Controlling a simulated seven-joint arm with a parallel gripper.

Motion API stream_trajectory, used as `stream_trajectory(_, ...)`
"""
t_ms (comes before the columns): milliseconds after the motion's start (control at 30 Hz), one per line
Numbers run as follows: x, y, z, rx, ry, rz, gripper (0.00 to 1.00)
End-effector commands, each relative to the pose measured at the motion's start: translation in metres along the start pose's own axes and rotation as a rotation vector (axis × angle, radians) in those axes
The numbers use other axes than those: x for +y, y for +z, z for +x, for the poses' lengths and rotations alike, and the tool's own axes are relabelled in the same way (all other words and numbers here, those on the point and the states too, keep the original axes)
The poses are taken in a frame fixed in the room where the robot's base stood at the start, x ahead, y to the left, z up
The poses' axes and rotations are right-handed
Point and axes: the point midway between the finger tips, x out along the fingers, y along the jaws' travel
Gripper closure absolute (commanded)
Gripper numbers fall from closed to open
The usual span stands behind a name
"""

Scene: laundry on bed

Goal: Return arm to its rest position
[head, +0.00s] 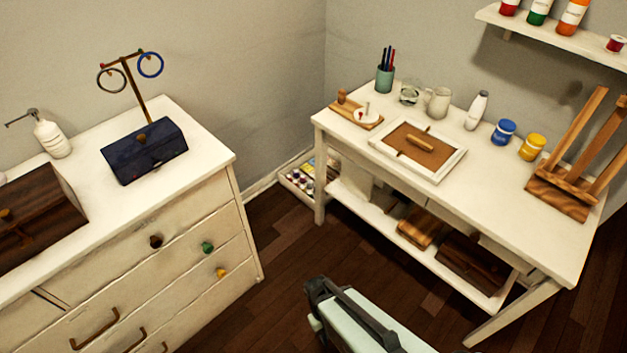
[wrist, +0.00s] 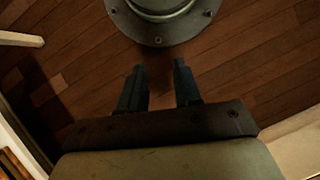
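My gripper (wrist: 158,80) shows in the wrist view. Its two dark fingers stand apart with bare wooden floor (wrist: 70,75) visible between and beyond them. It is open and holds nothing. A round bolted part of my own body is just past the fingertips at the top of that view. In the head view, part of my pale green and dark arm (head: 365,325) shows at the bottom centre, over the floor between the dresser and the table. The fingers cannot be made out there.
A white dresser (head: 205,205) with a dark blue box (head: 145,152) and ring stand (head: 130,85) is on the left. A white worktable (head: 480,180) with jars, a framed board and an easel (head: 575,160) is on the right. Dark floor (head: 270,290) lies clear between.

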Motion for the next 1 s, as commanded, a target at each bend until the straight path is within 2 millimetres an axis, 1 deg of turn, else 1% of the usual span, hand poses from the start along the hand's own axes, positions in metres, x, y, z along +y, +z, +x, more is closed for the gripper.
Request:
stream_trajectory(33, 0.009, 0.006, 0.007, -0.015, -0.016, 0.031, 0.67)
stream_trajectory(200, 0.033, 0.024, 0.027, -0.056, -0.067, 0.123, 0.67)
stream_trajectory(500, 0.065, 0.054, 0.056, -0.112, -0.162, 0.28, 0.67)
stream_trajectory(633, 0.076, 0.062, 0.062, -0.121, -0.196, 0.335, 0.67)
stream_trajectory(800, 0.086, 0.066, 0.065, -0.121, -0.223, 0.381, 0.67)
stream_trajectory(1000, 0.089, 0.067, 0.065, -0.12, -0.232, 0.396, 0.67)
